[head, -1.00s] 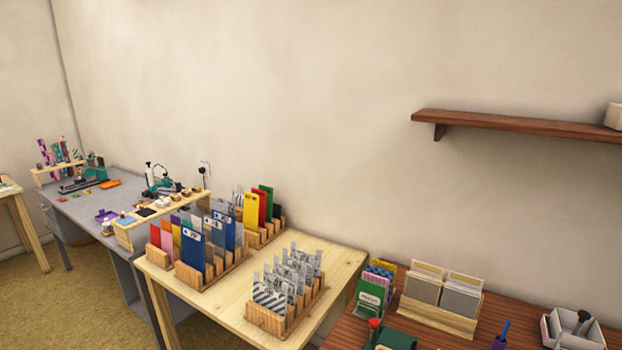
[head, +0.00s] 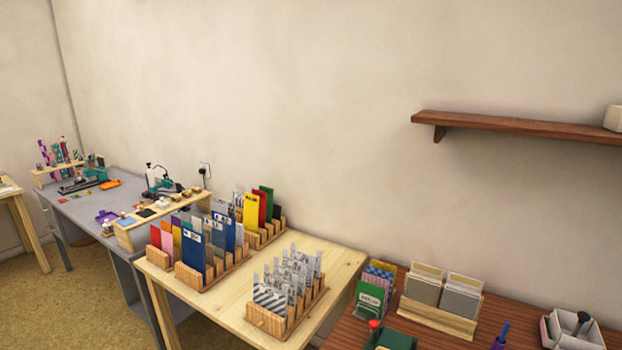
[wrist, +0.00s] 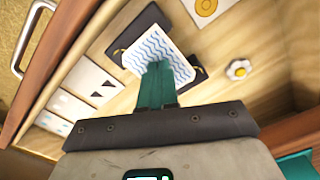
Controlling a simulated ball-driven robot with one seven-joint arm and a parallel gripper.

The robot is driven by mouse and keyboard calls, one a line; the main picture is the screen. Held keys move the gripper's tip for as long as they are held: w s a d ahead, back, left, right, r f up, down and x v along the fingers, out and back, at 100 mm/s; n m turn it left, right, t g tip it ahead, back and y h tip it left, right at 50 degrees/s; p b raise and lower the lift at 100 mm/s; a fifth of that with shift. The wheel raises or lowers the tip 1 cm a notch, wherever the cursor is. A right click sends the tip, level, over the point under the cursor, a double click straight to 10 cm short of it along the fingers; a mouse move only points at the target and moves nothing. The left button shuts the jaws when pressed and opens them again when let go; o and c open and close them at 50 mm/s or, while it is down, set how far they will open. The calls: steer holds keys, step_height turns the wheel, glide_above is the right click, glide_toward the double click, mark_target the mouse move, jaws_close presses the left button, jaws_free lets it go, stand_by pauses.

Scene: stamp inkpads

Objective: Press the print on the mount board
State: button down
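In the wrist view the print (wrist: 176,52), a white card with blue wavy lines, lies face up and tilted over a dark board (wrist: 196,76), which looks like the mount board. Dark parts of the board show past the print's left and right sides. My gripper (wrist: 158,66) has its teal fingers close together, with the tips over the lower middle of the print, hiding part of it. I cannot tell whether the tips touch the print. The print and my gripper are not in the head view.
In the wrist view, a white flower-shaped thing with a yellow middle (wrist: 239,69) lies to the right. White cards with dark marks (wrist: 92,78) lie left. A sheet with a yellow ring (wrist: 205,8) is above. The head view shows a table with card racks (head: 233,318).

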steer(key=shift+f, duration=0.1)
stand_by(0.3)
step_height(320, 180, up, 7)
steer(key=p, duration=0.7)
steer(key=shift+p, duration=0.3)
steer(key=w+a+r+n+b, duration=0.1)
steer(key=w+a+n, duration=0.1)
steer(key=a, duration=0.5)
steer(key=w+a+r+n+b, duration=0.1)
steer(key=w+a+n, duration=0.15)
steer(key=a, duration=0.45)
steer(key=s+a+r+n+b, duration=0.1)
steer(key=s+a+r+n, duration=0.1)
steer(key=a, duration=0.3)
steer(key=s+a+r+n+t+b, duration=0.1)
steer(key=s+a+r+n, duration=0.2)
steer(key=a+r+n, duration=0.2)
steer(key=shift+a+b, duration=0.4)
steer(key=shift+a, duration=0.1)
